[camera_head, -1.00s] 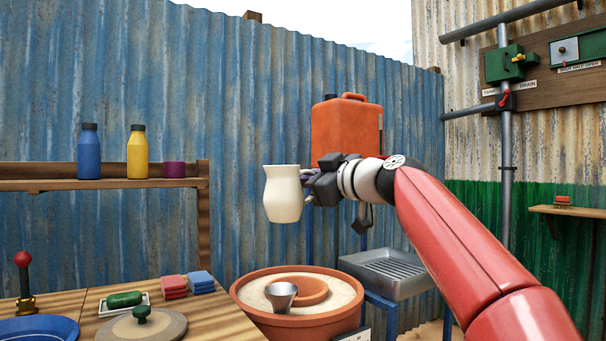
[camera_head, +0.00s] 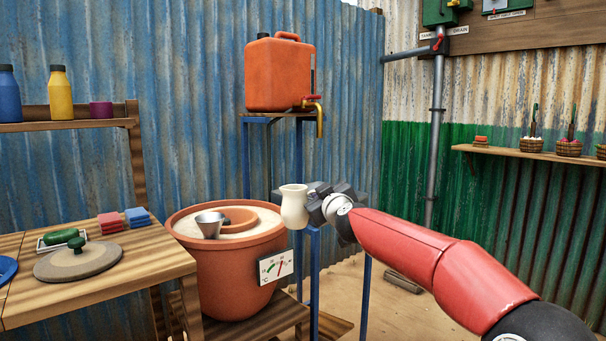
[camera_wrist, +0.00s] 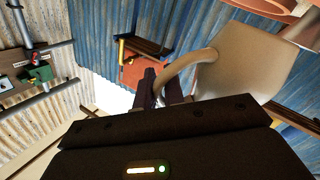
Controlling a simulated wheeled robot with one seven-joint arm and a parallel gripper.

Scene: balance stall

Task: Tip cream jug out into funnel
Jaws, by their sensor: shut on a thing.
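The cream jug (camera_head: 294,207) is upright at the right side of the big terracotta pot, in front of the orange tank's stand. My gripper (camera_head: 314,198) is shut on its handle from the right. In the wrist view the jug (camera_wrist: 243,65) and its curved handle fill the upper right, with my gripper's fingers (camera_wrist: 163,88) at the handle. The metal funnel (camera_head: 210,224) sits on the pot's sandy top, left of the jug and apart from it. The jug's inside is hidden.
A wooden table (camera_head: 110,285) with sponges and a round lid stands left. An orange tank (camera_head: 279,75) with a brass tap (camera_head: 319,117) stands behind. A shelf (camera_head: 540,156) with small baskets hangs right.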

